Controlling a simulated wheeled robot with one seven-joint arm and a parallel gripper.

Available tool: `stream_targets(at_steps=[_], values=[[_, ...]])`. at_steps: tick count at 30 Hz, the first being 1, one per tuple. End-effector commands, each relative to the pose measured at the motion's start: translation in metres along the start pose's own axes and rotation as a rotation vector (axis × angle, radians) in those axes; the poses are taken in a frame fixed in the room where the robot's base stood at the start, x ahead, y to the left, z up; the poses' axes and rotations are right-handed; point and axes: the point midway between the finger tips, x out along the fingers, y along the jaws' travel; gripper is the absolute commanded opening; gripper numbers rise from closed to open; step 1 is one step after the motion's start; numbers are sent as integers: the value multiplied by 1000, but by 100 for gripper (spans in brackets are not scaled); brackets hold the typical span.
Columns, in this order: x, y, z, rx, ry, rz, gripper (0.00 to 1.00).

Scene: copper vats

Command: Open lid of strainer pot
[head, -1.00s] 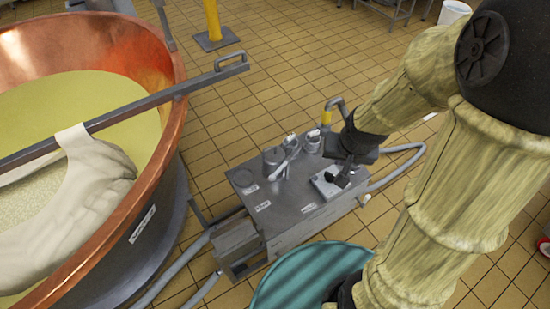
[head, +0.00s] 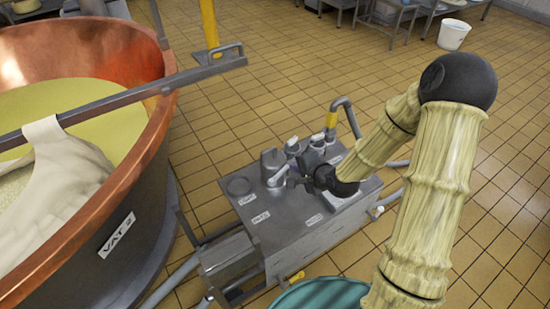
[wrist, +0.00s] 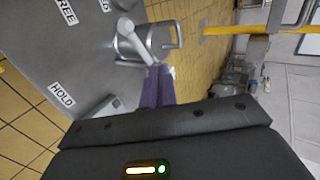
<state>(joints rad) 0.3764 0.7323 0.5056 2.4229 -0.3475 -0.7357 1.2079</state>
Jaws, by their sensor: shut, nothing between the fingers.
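A grey metal pot (head: 271,160) with a raised top stands on the steel cabinet (head: 300,222). I take it to be the strainer pot, but no label on it is readable. In the wrist view a grey metal pot (wrist: 163,36) with a loop handle and a pale lever (wrist: 131,36) lies just past the fingers. My gripper (wrist: 158,72) is shut, its purple fingers together, with the tips close to the lever's end; I cannot tell whether they touch. In the head view my gripper (head: 280,179) is low over the cabinet top beside the pot, partly hidden by the wrist.
A copper vat (head: 140,150) with a long bar (head: 170,86) stands at left. A teal drum (head: 320,295) is in front. Tiled floor (head: 480,150) is open at right.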

Motion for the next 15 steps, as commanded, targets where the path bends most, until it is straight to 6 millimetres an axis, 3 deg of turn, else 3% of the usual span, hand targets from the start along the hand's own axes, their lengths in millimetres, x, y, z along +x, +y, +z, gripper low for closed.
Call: stream_targets(at_steps=[8, 15], values=[[7, 1, 1, -2, -1, 2, 0], [40, 2, 1, -3, -2, 4, 0]])
